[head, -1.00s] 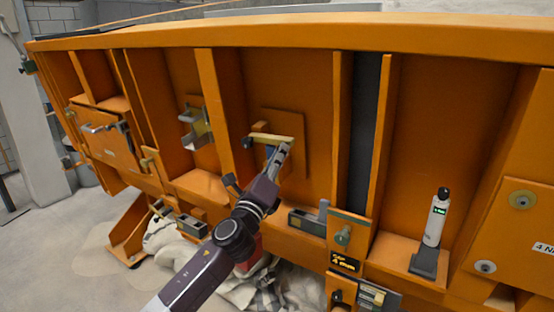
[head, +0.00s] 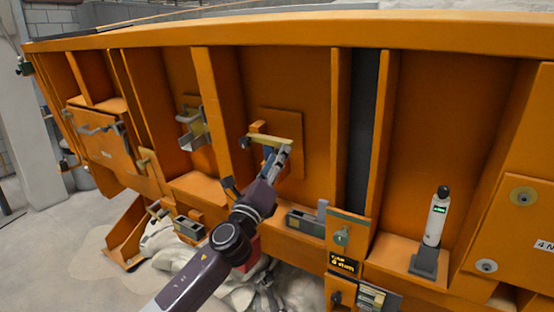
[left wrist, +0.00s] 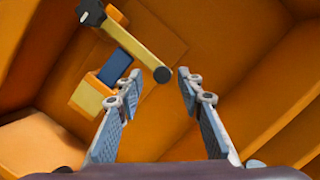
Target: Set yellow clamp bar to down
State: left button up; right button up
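The yellow clamp bar (head: 268,139) lies nearly level across an orange plate in the middle bay of the orange frame. In the left wrist view the yellow clamp bar (left wrist: 132,42) runs from a dark pivot at upper left to a round grey end. A blue block and an orange-yellow block (left wrist: 90,97) sit beside it. My left gripper (head: 284,150) is just below the bar's right end. In the left wrist view its two fingers (left wrist: 168,82) are apart with nothing held, and the bar's round end shows just beyond the gap. My right gripper is not in view.
Upright orange ribs (head: 340,130) divide the bays on either side. A grey bracket (head: 192,130) is to the left. A white cylindrical device (head: 436,220) stands on the right ledge. A grey block (head: 305,222) sits on the ledge below. Pale cloth (head: 175,255) lies under the frame.

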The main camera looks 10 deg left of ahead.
pick_arm(q)
jog(key=v, duration=1.2)
jog(key=shift+f, duration=0.1)
